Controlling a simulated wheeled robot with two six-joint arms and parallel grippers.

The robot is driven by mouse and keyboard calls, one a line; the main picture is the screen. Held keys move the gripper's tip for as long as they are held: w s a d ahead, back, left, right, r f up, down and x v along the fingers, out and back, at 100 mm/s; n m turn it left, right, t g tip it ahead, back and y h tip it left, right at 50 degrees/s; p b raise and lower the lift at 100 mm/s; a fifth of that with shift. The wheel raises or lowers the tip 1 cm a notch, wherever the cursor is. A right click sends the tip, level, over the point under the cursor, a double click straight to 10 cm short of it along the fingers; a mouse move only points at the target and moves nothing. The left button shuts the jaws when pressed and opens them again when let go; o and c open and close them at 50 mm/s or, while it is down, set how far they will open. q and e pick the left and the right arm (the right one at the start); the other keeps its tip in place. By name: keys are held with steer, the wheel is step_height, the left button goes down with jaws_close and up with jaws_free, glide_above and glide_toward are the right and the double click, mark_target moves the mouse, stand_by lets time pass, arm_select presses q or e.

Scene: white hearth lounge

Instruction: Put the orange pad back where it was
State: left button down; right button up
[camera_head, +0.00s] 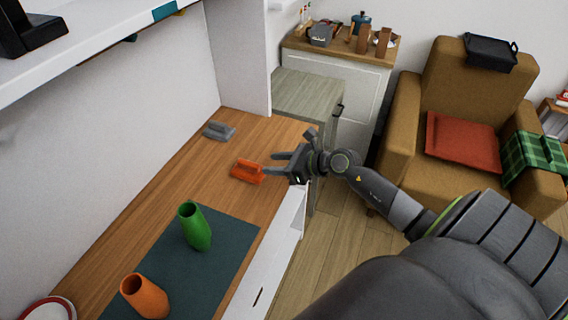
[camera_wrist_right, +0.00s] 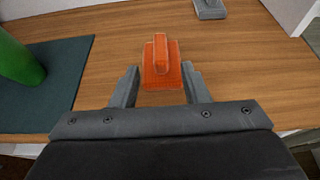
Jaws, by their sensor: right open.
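The orange pad (camera_head: 247,171), a flat block with a raised grip on top, lies on the wooden surface (camera_head: 185,185). My right gripper (camera_head: 270,164) is open at the pad's right side in the head view. In the right wrist view the pad (camera_wrist_right: 161,64) sits just ahead of the open fingers (camera_wrist_right: 158,86), with its near edge close to or between the tips. I cannot tell whether they touch it. My left gripper is not in view.
A grey pad (camera_head: 218,131) lies farther back on the wood. A dark mat (camera_head: 215,265) carries a green vase (camera_head: 194,226) and an orange vase (camera_head: 145,297). A white wall panel (camera_head: 240,55) stands behind. Bare wood surrounds the orange pad.

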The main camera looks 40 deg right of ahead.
steer(key=shift+v, duration=1.3)
